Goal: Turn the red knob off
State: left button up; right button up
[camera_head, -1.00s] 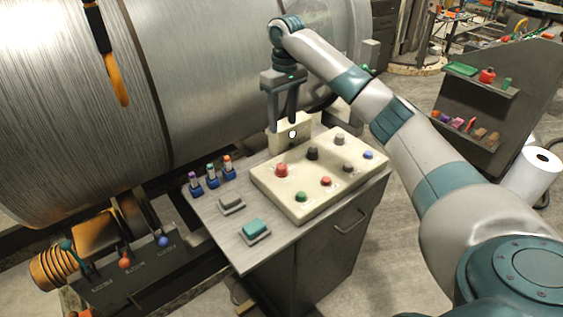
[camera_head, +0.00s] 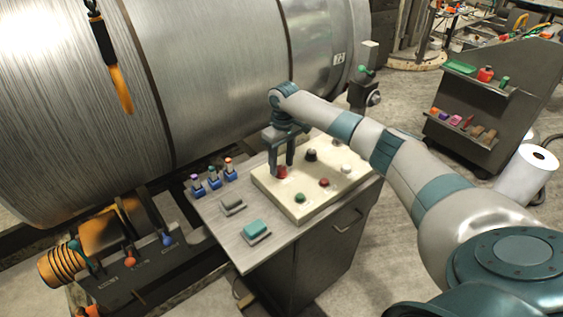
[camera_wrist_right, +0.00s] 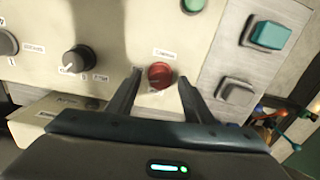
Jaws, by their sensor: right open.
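The red knob (camera_head: 282,172) sits on the cream control panel (camera_head: 312,203) at its left side in the head view. In the right wrist view the red knob (camera_wrist_right: 160,74) lies between the tips of my right gripper, with a small label above it. My right gripper (camera_head: 281,170) points down over the knob, its fingers open on either side of it. In the wrist view the right gripper (camera_wrist_right: 157,80) shows gaps on both sides of the knob. I cannot tell whether the fingertips reach down to its height. My left gripper is not in view.
A black knob (camera_head: 311,155), a second red knob (camera_head: 323,182) and a green button (camera_head: 299,198) share the panel. A grey button (camera_head: 232,205) and a teal button (camera_head: 256,229) are on the desk. A large metal drum (camera_head: 240,80) stands behind.

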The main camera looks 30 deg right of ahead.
jog(key=shift+f, duration=0.45)
jog(key=c, duration=1)
jog(key=shift+c, duration=0.2)
